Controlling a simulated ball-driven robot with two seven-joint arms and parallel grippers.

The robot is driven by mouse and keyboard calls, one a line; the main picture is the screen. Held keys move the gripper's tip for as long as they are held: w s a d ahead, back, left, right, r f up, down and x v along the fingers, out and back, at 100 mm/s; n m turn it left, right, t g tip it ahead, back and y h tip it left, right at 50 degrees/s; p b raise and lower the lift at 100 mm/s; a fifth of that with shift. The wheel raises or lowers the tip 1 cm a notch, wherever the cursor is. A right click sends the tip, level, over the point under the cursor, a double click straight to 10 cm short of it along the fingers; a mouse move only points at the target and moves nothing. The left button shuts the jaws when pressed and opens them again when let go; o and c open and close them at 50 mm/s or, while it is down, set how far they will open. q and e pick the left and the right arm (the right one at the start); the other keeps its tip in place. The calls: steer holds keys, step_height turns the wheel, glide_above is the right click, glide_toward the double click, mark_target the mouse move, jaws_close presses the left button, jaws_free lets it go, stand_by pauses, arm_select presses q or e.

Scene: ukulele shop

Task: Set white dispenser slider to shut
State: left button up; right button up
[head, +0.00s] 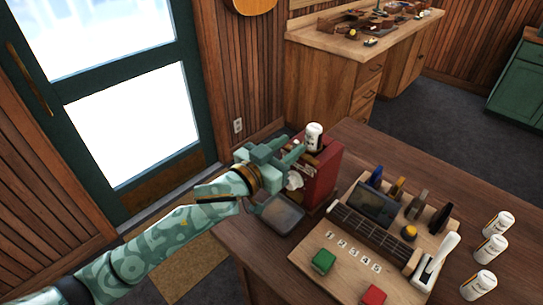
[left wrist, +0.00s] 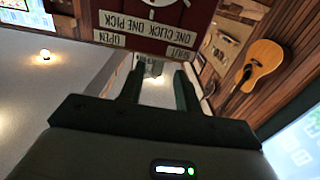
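The red dispenser (head: 322,172) stands at the table's left edge in the head view, with a white bottle (head: 313,137) on top. In the left wrist view its red front (left wrist: 150,28) appears upside down, with an OPEN label at left and a SHUT label at right. A small pale piece (left wrist: 155,67), seemingly the slider, shows below the labels; its exact setting is unclear. My left gripper (head: 293,149) is at the dispenser's left side. Its two fingers (left wrist: 160,88) are apart with nothing gripped visible between them; contact is unclear. My right gripper is not in view.
A grey tray (head: 279,214) lies below the dispenser. A wooden board (head: 338,257) with a fretboard, a green block (head: 323,261) and a red block (head: 374,296) lies to its right. A door is behind my left arm.

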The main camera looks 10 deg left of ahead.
arm_select(q)
steer(key=v, duration=1.6)
steer(key=shift+p, duration=0.35)
steer(key=shift+a, duration=0.1)
